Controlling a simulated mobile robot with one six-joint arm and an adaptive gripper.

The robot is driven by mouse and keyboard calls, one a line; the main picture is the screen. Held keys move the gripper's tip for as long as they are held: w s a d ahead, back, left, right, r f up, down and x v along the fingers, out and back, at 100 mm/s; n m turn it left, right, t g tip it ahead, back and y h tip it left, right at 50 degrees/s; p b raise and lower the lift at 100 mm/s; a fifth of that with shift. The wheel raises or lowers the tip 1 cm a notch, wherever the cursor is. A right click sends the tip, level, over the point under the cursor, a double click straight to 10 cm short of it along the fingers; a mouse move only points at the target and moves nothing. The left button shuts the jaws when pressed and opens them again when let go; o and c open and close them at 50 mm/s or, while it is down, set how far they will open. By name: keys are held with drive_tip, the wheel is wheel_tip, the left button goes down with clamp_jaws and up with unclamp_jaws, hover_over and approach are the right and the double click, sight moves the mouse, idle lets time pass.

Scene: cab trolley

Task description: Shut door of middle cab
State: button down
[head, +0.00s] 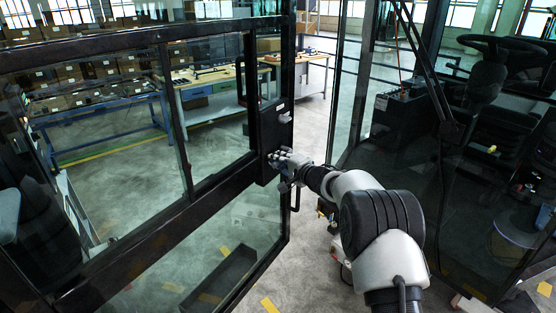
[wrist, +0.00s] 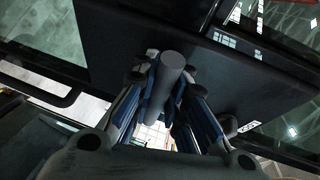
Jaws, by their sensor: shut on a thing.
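A black-framed glass door (head: 150,222) fills the left of the head view, its free edge near the middle. A wide gap showing workshop floor lies between this edge and the glazed cab (head: 440,150) at the right. My gripper (head: 284,162) is at the door's dark edge panel, below a small light latch part (head: 282,117). In the wrist view, my gripper (wrist: 168,85) has its blue-grey fingers shut on a round grey handle (wrist: 173,65) against the dark panel (wrist: 225,75). The fingers partly hide the handle.
A steering wheel (head: 507,47) and a seat show inside the right cab. Workbenches (head: 215,85) and shelves with boxes stand behind the door.

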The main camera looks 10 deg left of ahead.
drive_tip(key=shift+a+f+n+t+y+b, duration=0.1)
drive_tip(key=shift+f+n+t+y+b, duration=0.3)
drive_tip(key=shift+n+b, duration=0.6)
drive_tip(key=c, duration=1.9)
unclamp_jaws()
drive_tip(key=o, duration=0.3)
drive_tip(key=shift+f, duration=0.15)
drive_tip(key=shift+s, duration=0.1)
